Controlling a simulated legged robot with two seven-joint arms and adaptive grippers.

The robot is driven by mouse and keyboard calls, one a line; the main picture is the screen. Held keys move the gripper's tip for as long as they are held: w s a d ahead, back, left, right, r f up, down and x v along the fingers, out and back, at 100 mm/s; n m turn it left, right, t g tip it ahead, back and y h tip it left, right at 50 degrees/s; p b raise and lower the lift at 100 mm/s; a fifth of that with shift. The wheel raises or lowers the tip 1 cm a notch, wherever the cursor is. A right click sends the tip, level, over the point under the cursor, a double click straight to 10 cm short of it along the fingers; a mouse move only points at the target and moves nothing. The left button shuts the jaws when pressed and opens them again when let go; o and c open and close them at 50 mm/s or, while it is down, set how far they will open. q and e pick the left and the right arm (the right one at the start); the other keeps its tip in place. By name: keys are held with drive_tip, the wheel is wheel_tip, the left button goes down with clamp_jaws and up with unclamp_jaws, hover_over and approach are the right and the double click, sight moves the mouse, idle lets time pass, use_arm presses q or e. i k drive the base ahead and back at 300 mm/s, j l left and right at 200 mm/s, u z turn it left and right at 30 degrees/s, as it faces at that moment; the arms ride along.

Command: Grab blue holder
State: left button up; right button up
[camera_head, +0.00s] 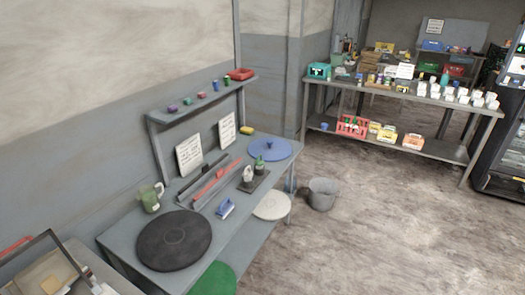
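A small blue item (226,208) with a pale part, which looks like a holder, stands on the grey workbench (190,262) near its front edge. It is right of a large dark round disc (174,240) and in front of a long grey tray with a red bar (215,181). A small dark stand with a pale piece (249,175) is behind it to the right. The item's exact shape is too small to tell. Neither of my grippers shows in the head view.
A green mug (150,198), a blue disc (270,149) and a green bottle (260,165) share the workbench. A grey bucket (322,194) stands on the floor. A stocked shelf table (395,93) is at the back. The floor (400,220) on the right is clear.

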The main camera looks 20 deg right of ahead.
sight(271, 149)
drive_tip(key=i+l+u, duration=0.15)
drive_tip(key=u, duration=0.3)
drive_tip(key=l+u, duration=0.35)
drive_tip(key=u, duration=0.15)
drive_tip(key=i+l+u, duration=0.1)
drive_tip(key=l+u, duration=0.25)
drive_tip(key=l, duration=1)
drive_tip(key=l+u, duration=0.3)
drive_tip(key=l, duration=1)
drive_tip(key=k, duration=0.05)
